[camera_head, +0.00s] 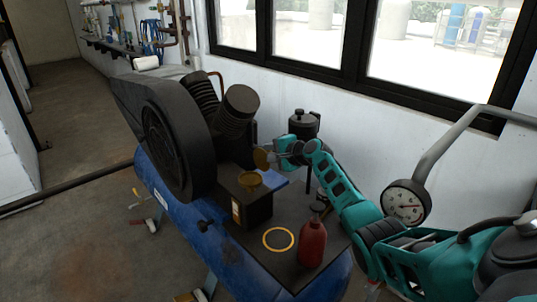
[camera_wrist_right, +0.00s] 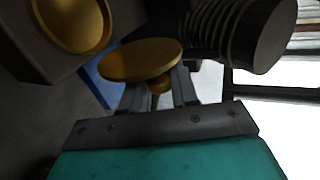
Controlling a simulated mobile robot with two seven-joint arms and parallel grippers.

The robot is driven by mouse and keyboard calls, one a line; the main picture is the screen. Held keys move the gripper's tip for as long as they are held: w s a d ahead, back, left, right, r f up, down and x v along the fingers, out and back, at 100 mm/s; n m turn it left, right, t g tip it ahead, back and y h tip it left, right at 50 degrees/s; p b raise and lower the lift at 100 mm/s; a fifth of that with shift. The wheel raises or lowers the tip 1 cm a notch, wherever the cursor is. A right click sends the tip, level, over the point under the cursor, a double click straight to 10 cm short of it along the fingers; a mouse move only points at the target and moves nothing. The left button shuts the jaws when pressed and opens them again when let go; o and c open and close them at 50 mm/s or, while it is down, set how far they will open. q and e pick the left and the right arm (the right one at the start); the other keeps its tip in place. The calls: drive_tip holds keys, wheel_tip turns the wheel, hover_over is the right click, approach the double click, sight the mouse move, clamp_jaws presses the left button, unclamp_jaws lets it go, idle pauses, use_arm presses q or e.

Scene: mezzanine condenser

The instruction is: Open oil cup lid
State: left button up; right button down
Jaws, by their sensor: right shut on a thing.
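The oil cup (camera_head: 250,179) is a brass-coloured round cup on top of a dark box on the blue compressor. It also shows at the upper left of the right wrist view (camera_wrist_right: 72,20). The brass lid (camera_head: 261,159) is off the cup, raised and tilted in the head view, a little behind and right of it. My right gripper (camera_head: 277,158) is shut on the lid by its small knob, and the disc fills the middle of the right wrist view (camera_wrist_right: 140,61). My left gripper is not in view.
A yellow ring mark (camera_head: 278,239) lies on the dark top plate, with free room around it. A red oil bottle (camera_head: 312,243) stands just right of it. The black flywheel guard (camera_head: 180,140) and finned cylinder (camera_head: 237,108) stand behind left. A pressure gauge (camera_head: 405,204) is at right.

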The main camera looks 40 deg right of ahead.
idle(0.3)
drive_tip(key=c, duration=0.9)
unclamp_jaws()
drive_tip(key=shift+r, duration=0.45)
drive_tip(key=o, duration=0.4)
drive_tip(key=r+p, duration=0.1)
drive_tip(key=r, duration=0.2)
drive_tip(key=r+p, duration=0.1)
drive_tip(key=r, duration=0.2)
drive_tip(key=r+p, duration=0.1)
drive_tip(key=r, duration=0.2)
drive_tip(key=shift+w+d+r, duration=0.25)
drive_tip(key=shift+w+d, duration=0.1)
drive_tip(key=shift+w, duration=0.05)
drive_tip(key=r, duration=0.3)
drive_tip(key=r+p, duration=0.1)
drive_tip(key=r, duration=0.5)
drive_tip(key=shift+s+a+r, duration=0.35)
drive_tip(key=c, duration=0.4)
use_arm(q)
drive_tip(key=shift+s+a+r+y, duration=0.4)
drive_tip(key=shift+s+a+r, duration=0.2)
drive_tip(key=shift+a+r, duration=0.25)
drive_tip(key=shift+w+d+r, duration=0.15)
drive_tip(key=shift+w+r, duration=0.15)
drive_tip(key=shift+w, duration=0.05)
use_arm(e)
drive_tip(key=shift+f, duration=0.1)
